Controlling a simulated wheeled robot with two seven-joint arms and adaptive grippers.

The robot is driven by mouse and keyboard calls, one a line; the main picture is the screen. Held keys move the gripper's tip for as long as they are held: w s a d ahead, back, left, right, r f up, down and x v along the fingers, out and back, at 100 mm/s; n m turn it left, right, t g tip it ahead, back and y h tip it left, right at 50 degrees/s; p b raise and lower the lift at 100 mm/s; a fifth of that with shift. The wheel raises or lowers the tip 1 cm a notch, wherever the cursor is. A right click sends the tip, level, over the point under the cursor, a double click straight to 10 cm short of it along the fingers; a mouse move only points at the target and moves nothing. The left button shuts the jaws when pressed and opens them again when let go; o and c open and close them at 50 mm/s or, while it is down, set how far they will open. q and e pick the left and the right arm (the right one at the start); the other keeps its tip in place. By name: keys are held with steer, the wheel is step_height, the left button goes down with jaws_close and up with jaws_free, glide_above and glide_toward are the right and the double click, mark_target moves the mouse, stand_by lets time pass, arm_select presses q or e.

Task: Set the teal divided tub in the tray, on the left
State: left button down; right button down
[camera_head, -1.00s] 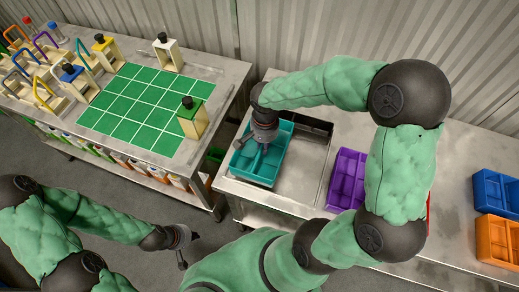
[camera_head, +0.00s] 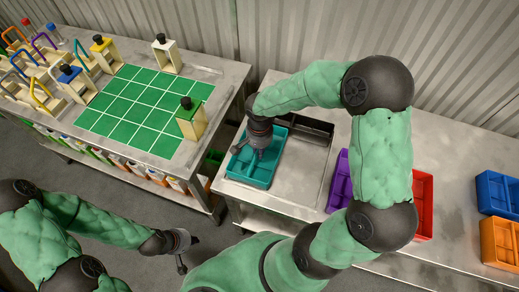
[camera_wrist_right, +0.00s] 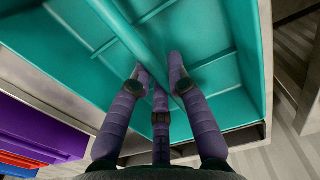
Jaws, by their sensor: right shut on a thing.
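The teal divided tub (camera_head: 240,169) is at the left end of the metal tray (camera_head: 303,180) in the head view. It looks level, but I cannot tell whether its base touches the tray floor. My right gripper (camera_head: 257,153) points down into the tub. In the right wrist view its fingers (camera_wrist_right: 159,75) are shut on the tub's middle divider (camera_wrist_right: 128,35), and the teal floor (camera_wrist_right: 215,105) shows around them. My left gripper (camera_head: 181,262) hangs low at the left, away from the tray; its fingers are too small to read.
A purple tub (camera_head: 338,185), partly hidden by my right arm, stands right of the tray. Red (camera_head: 423,205), blue (camera_head: 497,191) and orange (camera_head: 499,243) tubs stand further right. Another table with a green grid (camera_head: 145,108) and several handled wooden pieces is at the left.

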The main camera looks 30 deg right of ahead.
steer(key=c, duration=1.2)
jaws_free()
steer(key=shift+r+p, duration=0.25)
steer(key=shift+p, duration=0.1)
step_height(320, 180, up, 12)
steer(key=p, duration=0.2)
steer(key=shift+f+p, duration=0.15)
steer(key=shift+p, duration=0.15)
